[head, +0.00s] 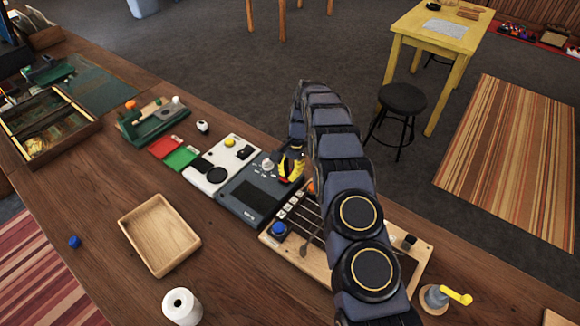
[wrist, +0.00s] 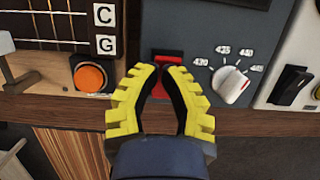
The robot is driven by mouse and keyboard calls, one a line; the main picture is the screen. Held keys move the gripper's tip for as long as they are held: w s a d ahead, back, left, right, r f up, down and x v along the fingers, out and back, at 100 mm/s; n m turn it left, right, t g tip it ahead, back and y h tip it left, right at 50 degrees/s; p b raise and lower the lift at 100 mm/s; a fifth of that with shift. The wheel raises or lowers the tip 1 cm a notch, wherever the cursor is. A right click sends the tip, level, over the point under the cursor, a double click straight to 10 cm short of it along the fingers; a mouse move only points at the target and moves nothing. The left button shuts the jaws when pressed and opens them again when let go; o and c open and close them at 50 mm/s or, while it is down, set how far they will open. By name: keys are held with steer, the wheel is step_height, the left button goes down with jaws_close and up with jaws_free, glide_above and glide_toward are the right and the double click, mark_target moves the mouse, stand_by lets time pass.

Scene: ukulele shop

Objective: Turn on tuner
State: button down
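The tuner is a dark grey panel box (head: 253,209) with a dark display, on the wooden counter in the head view. In the wrist view its panel (wrist: 207,22) carries a white dial (wrist: 234,88) with numbers around it and a red rocker switch (wrist: 168,58) in a dark recess. My gripper (head: 299,160) has yellow ribbed fingers and is over the tuner's far right corner. In the wrist view my gripper (wrist: 160,68) has its tips nearly together at the switch, partly covering it. Contact cannot be told. Nothing is seen held. The switch is hidden in the head view.
A fretted wooden board (head: 270,238) with a blue knob and an orange button (wrist: 90,77) lies right of the tuner. A pale device (head: 221,164) is close on its left. A wooden tray (head: 160,232) and a white roll (head: 181,306) stand nearer. The counter around the tray is mostly clear.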

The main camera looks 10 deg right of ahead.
steer(key=shift+s+a+f, duration=0.1)
stand_by(0.3)
steer(key=shift+s+f+t+h, duration=0.15)
steer(key=shift+f+t+h, duration=0.15)
steer(key=shift+t+h, duration=0.15)
steer(key=shift+f, duration=0.1)
steer(key=shift+w+d, duration=0.65)
steer(key=shift+w, duration=0.05)
steer(key=shift+r, duration=0.2)
step_height(320, 180, up, 14)
steer(key=w+d, duration=0.2)
steer(key=shift+w+d+f, duration=0.25)
steer(key=shift+w+d, duration=0.05)
steer(key=shift+w, duration=0.05)
